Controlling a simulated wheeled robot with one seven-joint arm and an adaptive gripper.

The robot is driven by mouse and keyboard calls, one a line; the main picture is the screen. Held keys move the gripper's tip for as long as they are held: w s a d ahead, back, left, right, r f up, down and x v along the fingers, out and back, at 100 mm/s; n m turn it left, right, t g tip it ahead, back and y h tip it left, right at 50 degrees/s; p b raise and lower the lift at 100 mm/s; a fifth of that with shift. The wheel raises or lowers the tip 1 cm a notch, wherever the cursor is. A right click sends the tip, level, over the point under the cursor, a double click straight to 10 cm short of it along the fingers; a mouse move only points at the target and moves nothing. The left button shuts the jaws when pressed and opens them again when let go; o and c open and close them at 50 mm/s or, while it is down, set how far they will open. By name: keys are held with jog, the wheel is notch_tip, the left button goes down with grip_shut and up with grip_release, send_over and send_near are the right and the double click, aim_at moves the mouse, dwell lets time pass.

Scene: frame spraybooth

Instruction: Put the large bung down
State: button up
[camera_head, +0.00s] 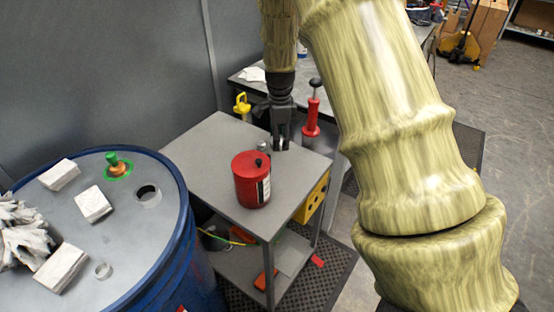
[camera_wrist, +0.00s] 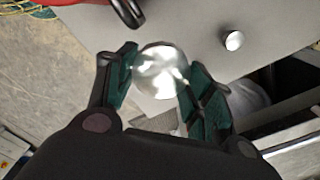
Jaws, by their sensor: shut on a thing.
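The large bung (camera_wrist: 160,72) is a shiny silver round piece between the two green-padded fingers of my gripper (camera_wrist: 160,88) in the wrist view. My gripper is shut on it. In the head view my gripper (camera_head: 281,143) points down over the back right part of the grey cart top (camera_head: 215,150). The bung is mostly hidden there by the fingers. I cannot tell whether it touches the cart top or hangs just above it.
A red can (camera_head: 251,182) stands near the cart's front, and a small silver piece (camera_wrist: 234,40) lies near my gripper. A red-handled tool (camera_head: 312,115) stands behind right. The blue drum (camera_head: 188,215) is at left. The cart's left part is clear.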

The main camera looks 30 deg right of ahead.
jog(key=shift+a+f+p, duration=0.1)
jog(key=shift+f+p, duration=1)
jog(key=shift+f, duration=4.35)
jog(key=shift+f, duration=0.15)
jog(key=o, duration=0.9)
notch_tip(320, 180, up, 12)
jog(key=b, duration=0.3)
jog(key=shift+r, duration=0.25)
